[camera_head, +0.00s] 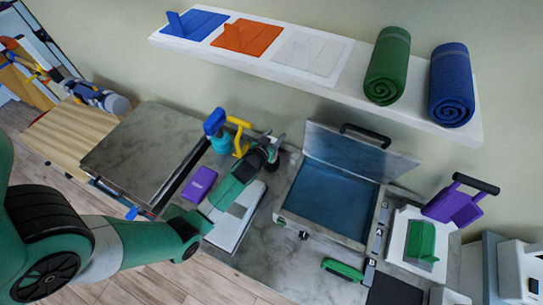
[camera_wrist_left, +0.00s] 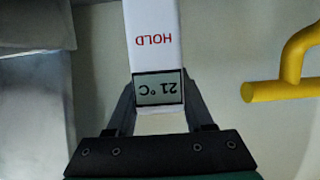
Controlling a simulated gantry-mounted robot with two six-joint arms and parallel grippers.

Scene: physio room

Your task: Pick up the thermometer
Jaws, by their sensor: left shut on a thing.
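The thermometer's other end runs out of the top of that view. In the head view my left gripper (camera_head: 276,143) is above the back of the counter, between the blue spray bottle and the open steel bath. I cannot make out the thermometer there. My right gripper is not in view.
A teal bottle with a blue head (camera_head: 215,122) and a yellow hooked handle (camera_head: 239,138) stand close left of the gripper. A wall shelf (camera_head: 445,121) with rolled towels hangs above.

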